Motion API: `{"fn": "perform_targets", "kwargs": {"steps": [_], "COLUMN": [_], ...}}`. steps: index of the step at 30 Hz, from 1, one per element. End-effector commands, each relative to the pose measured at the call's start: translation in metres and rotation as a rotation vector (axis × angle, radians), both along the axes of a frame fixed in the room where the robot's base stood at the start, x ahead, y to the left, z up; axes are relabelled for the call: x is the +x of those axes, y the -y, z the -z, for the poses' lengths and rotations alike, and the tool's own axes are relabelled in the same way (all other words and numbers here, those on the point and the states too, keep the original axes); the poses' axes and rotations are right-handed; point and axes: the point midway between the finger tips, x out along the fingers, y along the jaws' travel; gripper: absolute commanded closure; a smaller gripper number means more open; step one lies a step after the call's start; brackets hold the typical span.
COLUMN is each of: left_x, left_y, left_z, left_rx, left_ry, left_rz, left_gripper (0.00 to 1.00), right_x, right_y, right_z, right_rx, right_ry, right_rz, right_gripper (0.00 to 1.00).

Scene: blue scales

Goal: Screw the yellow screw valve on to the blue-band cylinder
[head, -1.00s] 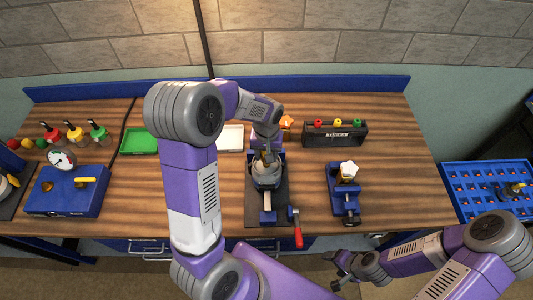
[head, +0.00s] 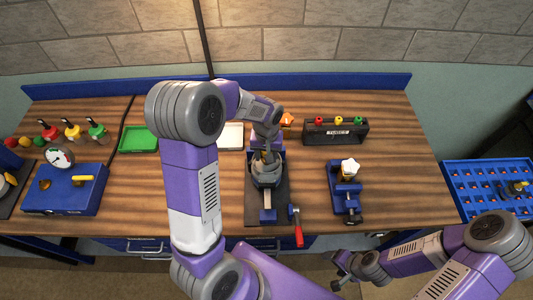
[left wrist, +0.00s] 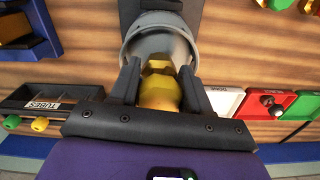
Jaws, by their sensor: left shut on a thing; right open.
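My left gripper (left wrist: 154,92) is shut on a yellow-brass piece (left wrist: 158,92) with faceted sides, pointing down over a grey round body (left wrist: 135,45). I cannot tell whether threads are engaged, and no blue band shows. In the head view the left gripper (head: 268,157) is over the grey round body (head: 266,174) at the bench vise (head: 282,207), its fingers mostly hidden by the wrist. A yellow-topped valve (head: 73,132) stands between a red and a green one at the left. My right gripper (head: 340,276) is open and empty, in front of the bench.
A red-handled lever (head: 298,232) sticks out at the vise's front right. A small blue vise (head: 345,193) with a white knob (head: 350,167) stands to the right. The tubes rack (head: 335,132), green tray (head: 139,139) and white tray (head: 231,136) are behind. A blue gauge box (head: 65,203) stands left.

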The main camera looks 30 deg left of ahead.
Motion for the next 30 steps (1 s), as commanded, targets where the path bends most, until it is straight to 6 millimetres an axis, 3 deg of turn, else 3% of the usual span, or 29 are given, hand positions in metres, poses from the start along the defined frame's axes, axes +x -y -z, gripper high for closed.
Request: {"fn": "perform_targets", "kwargs": {"steps": [12,13,18,26,30], "left_x": [0.0,0.0,0.0,0.0,0.001], "left_y": [0.0,0.0,0.0,0.0,0.0], "left_z": [0.011,0.011,0.01,0.01,0.0], "left_rx": [0.0,0.0,0.0,0.0,0.0], "left_ry": [0.0,0.0,0.0,0.0,0.003], "left_rz": [0.0,0.0,0.0,0.0,0.0], "left_gripper": [0.94,0.5,0.24,0.23,0.23], "right_x": [0.0,0.0,0.0,0.0,0.0], "right_y": [0.0,0.0,0.0,0.0,0.0], "right_z": [0.009,0.009,0.008,0.008,0.008], "right_rx": [0.0,0.0,0.0,0.0,0.0], "right_ry": [0.0,0.0,0.0,0.0,0.0], "right_rz": [0.0,0.0,0.0,0.0,0.0], "right_gripper": [0.27,0.27,0.27,0.27,0.27]}}
